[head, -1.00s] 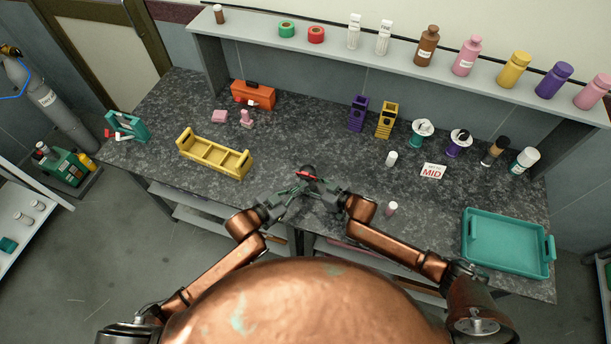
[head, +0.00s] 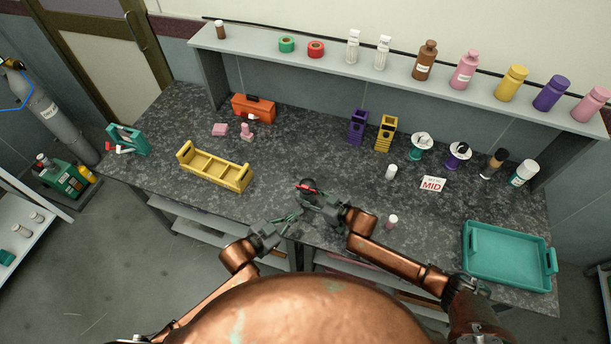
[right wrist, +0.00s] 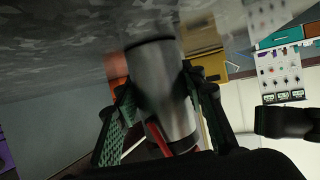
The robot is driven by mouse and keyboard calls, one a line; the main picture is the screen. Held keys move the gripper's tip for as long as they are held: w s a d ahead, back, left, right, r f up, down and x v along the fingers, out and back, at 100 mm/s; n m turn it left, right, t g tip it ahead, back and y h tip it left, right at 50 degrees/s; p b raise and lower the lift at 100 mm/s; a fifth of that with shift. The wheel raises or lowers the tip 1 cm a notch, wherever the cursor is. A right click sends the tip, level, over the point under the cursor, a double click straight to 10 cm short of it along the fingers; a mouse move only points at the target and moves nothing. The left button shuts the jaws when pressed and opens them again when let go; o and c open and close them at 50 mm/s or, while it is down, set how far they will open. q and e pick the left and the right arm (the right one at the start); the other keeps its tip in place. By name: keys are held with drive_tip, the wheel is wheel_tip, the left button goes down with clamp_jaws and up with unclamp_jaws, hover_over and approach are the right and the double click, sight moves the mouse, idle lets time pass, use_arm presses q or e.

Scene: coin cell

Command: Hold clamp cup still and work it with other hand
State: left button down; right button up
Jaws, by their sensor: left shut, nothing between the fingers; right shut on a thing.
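The clamp cup (head: 308,185) is a small dark grey cylinder with a red part, held over the front middle of the bench in the head view. In the right wrist view it is a shiny metal cylinder (right wrist: 160,88) with a red lever-like piece by its lower end. My right gripper (head: 313,198) is shut on it, with a green-padded finger on either side. My left gripper (head: 290,218) is shut and empty, below and left of the cup, apart from it. The cup's inside cannot be made out.
A yellow open caddy (head: 213,172) stands to the left. A white-capped vial (head: 391,222) stands close to my right arm. A white cap-like piece (head: 391,171), a MID sign (head: 432,184) and a teal tray (head: 508,258) are to the right. The bench behind the cup is clear.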

drive_tip(key=o, duration=1.4)
